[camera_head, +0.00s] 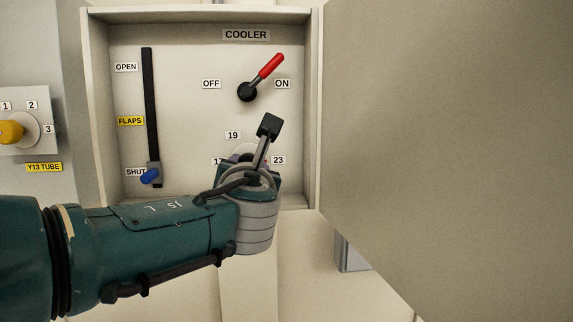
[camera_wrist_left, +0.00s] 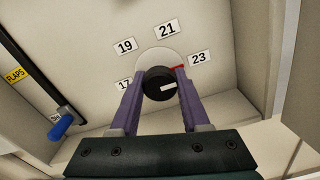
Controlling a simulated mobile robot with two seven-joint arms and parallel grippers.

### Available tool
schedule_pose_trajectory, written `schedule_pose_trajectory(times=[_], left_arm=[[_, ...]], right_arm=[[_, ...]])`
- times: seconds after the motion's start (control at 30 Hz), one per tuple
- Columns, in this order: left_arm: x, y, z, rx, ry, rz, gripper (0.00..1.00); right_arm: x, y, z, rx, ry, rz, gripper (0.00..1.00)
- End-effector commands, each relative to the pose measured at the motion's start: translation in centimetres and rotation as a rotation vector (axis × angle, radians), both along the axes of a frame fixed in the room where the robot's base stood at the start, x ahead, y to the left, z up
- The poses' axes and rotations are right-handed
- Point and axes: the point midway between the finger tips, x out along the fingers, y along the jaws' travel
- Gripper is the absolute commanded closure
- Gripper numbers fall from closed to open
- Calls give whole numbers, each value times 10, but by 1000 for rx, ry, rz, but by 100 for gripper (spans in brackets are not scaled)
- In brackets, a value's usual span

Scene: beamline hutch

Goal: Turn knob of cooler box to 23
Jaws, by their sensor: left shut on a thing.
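The cooler box (camera_head: 315,110) stands open, with the COOLER label (camera_head: 246,35) at its top. Its black round knob (camera_wrist_left: 157,79) sits on a pale dial, with labels 17, 19, 21 and 23 (camera_wrist_left: 199,58) around it. A red mark (camera_wrist_left: 179,68) beside the knob lies towards 23, partly behind a finger; a short white bar shows on the knob's face. My left gripper (camera_wrist_left: 160,91) is shut on the knob, one purple finger on each side. In the head view my left wrist hides the knob and the 21 label.
Above the knob is a red-handled lever (camera_head: 268,69), pointing up and right towards ON. A flaps slider with a blue handle (camera_head: 150,176) is at SHUT on the left. The open door (camera_head: 440,120) fills the right side. A yellow knob (camera_head: 11,132) is outside, far left.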

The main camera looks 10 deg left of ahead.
Motion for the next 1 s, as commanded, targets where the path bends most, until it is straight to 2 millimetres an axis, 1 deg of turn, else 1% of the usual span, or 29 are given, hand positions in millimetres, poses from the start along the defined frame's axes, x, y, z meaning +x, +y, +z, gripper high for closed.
schedule_pose_trajectory(times=[0.07, 0.1, 0.33, 0.6, 0.73, 0.87, 0.93, 1.0], left_arm=[[0, 1, -2, 3, 4, 1, 100], [0, 1, -2, 3, 4, 0, 51], [0, 0, -1, 2, 1, 0, 25], [0, 0, 0, 1, 0, 0, 24], [-5, -2, 1, 0, 0, -1, 24], [-17, -5, 2, 0, 1, -3, 24], [-27, -7, 3, -1, 1, -3, 24], [-36, -10, 0, -1, 1, -3, 24]], right_arm=[[0, 0, 0, 0, 0, 0, 53], [0, 0, 0, 0, 0, 0, 53], [0, 0, 0, 0, 0, 0, 53], [0, 0, 0, 0, 0, 1, 53], [0, 0, 5, 0, 0, 1, 53], [0, 0, 14, 0, 1, 1, 53], [0, 0, 19, 0, 1, 1, 53], [0, 0, 18, 0, 0, 1, 53]])
